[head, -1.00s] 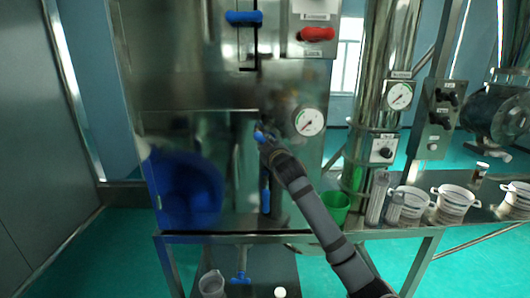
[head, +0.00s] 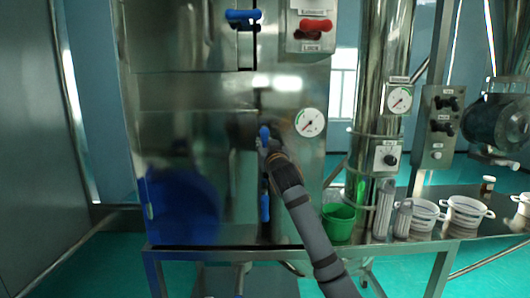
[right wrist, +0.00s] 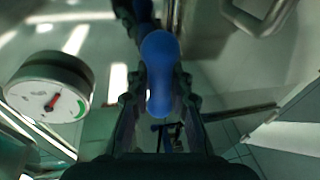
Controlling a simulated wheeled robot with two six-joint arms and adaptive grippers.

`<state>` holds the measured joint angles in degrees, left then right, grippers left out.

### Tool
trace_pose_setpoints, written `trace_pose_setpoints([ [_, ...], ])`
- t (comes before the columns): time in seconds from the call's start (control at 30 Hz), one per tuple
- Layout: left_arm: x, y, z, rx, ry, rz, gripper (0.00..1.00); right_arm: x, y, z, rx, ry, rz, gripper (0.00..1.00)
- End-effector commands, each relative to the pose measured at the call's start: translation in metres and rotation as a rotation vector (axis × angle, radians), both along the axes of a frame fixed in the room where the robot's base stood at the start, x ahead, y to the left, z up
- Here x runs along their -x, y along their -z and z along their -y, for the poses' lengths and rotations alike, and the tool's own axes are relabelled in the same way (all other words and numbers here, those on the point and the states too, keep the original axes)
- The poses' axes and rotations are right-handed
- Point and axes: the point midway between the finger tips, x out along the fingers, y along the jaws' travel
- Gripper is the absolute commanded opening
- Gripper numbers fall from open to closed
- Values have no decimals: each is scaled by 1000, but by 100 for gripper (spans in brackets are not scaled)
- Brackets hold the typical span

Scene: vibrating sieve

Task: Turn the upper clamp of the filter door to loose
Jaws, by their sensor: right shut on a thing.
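The upper clamp of the filter door has a blue handle (head: 264,136) that stands about upright at the right edge of the steel door (head: 222,135) in the head view. My right gripper (head: 270,151) is at this handle, its arm reaching up from the lower right. In the right wrist view, the blue handle (right wrist: 159,72) lies between the two dark fingers of the right gripper (right wrist: 158,92), which is shut on it. The lower clamp's blue handle (head: 265,207) hangs upright below. The clamp's base is partly hidden by my gripper. My left gripper is not in view.
A pressure gauge (head: 310,122) sits just right of the clamp, and also shows in the right wrist view (right wrist: 49,88). Another blue handle (head: 243,16) and a red switch (head: 315,25) are above. A green bucket (head: 338,221) and white tubs (head: 464,211) stand on the shelf to the right.

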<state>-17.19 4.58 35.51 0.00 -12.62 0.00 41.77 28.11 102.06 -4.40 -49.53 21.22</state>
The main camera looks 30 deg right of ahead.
Motion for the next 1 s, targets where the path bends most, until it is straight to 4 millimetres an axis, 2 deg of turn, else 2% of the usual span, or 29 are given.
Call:
trace_pose_setpoints([
  [0.03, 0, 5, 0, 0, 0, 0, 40, -2, 10, 0, -18, 0, -7, 0],
  [0.63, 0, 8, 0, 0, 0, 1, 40, -2, 7, 0, -50, 1, 11, 0],
  [0.67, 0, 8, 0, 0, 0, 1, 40, -2, 7, 0, -50, 1, 11, 21],
  [0.8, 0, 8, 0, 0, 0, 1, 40, -2, 6, 0, -48, 1, 14, 40],
  [0.83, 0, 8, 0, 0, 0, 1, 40, -1, 5, 0, -47, 1, 15, 44],
  [1.0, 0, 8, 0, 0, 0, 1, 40, -1, 3, 0, -45, 1, 20, 44],
])
